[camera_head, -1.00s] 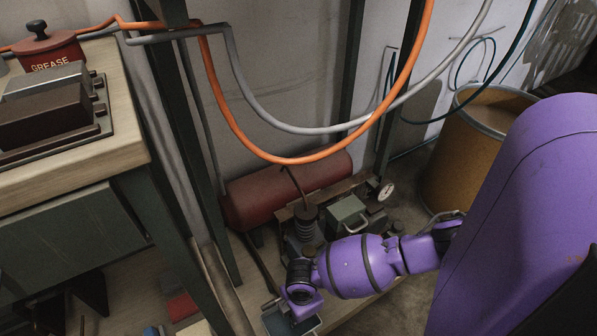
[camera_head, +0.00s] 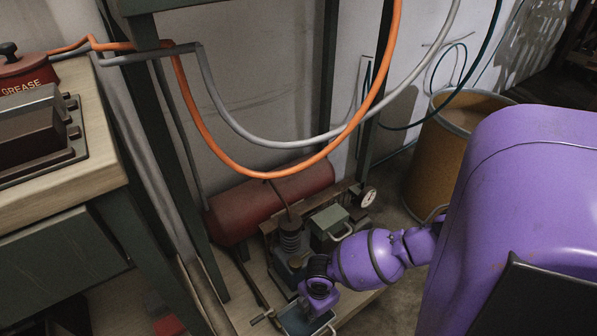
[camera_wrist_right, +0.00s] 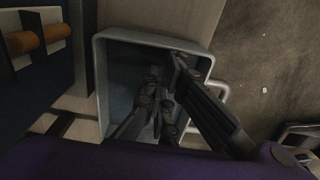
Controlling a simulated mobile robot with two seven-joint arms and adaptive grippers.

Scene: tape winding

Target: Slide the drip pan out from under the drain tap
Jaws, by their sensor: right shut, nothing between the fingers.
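The drip pan (camera_head: 322,326) is a shallow blue-grey tray with a pale rim, low at the bottom of the head view. The right wrist view shows its rim (camera_wrist_right: 101,85) and a handle on its right side. My right gripper (camera_wrist_right: 165,85) is shut and empty, its dark fingers over the pan's inside; I cannot tell whether they touch its wall. In the head view my purple right wrist hangs over the pan. A small grey lever (camera_head: 262,316), possibly the drain tap, shows just left of the pan. My left gripper is not in view.
A red tank (camera_head: 262,205), a green box (camera_head: 329,228) and a round gauge (camera_head: 368,197) stand behind my right wrist. Orange and grey hoses hang above. A tan drum (camera_head: 435,160) stands at the right. The floor right of the pan looks clear.

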